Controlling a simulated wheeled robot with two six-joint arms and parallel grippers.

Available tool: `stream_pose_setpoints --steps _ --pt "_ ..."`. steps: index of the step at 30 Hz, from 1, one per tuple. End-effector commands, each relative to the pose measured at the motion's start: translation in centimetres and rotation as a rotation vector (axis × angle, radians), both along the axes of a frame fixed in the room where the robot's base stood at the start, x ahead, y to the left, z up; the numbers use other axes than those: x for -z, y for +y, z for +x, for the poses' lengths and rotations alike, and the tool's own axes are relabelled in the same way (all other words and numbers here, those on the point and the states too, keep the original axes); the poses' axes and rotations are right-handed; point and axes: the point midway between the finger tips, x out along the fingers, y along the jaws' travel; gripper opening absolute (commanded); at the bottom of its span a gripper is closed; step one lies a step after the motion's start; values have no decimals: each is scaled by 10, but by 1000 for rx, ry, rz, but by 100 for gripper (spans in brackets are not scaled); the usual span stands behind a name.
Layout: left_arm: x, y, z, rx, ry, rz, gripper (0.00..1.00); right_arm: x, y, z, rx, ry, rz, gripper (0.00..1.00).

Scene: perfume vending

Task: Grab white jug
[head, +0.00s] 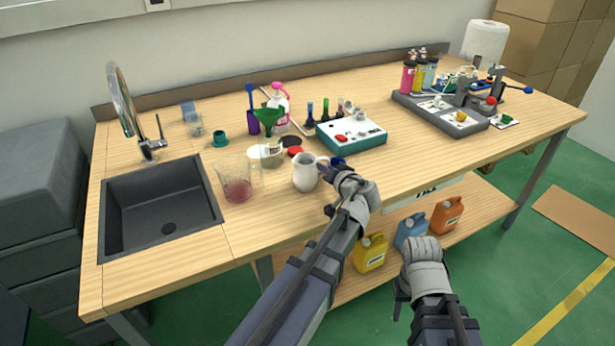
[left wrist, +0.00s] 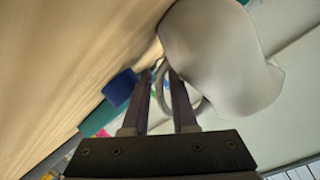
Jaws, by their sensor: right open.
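The white jug (head: 305,172) stands upright on the wooden table, near its front edge. Its handle faces right, toward my left gripper (head: 333,163). In the left wrist view the jug (left wrist: 222,55) is large at the upper right. The two fingers of the left gripper (left wrist: 161,75) have a gap between them, and part of the handle shows at and behind them. I cannot tell whether they press on it. My right gripper (head: 400,300) is open and empty, low in front of the table; its fingers are partly hidden by its wrist.
A clear beaker with red liquid (head: 236,185) stands left of the jug, near the dark sink (head: 162,210). A small jar (head: 270,155) and a teal-based device (head: 350,132) are behind it. Yellow, blue and orange canisters (head: 411,230) stand on the lower shelf. The front left tabletop is clear.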

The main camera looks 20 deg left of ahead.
Motion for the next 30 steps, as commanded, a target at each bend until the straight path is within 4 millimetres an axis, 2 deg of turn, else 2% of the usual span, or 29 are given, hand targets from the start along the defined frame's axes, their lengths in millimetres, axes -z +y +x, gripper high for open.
stream_pose_setpoints --steps 3,11,18,30 --pt "7 12 12 -1 0 0 26 7 0 0 0 0 0 50" --pt "6 13 13 1 1 0 25 6 0 0 0 0 0 50" --pt "6 13 13 1 1 0 0 6 0 0 0 0 0 50" --pt "7 13 13 1 0 -1 0 6 0 0 0 0 0 50"
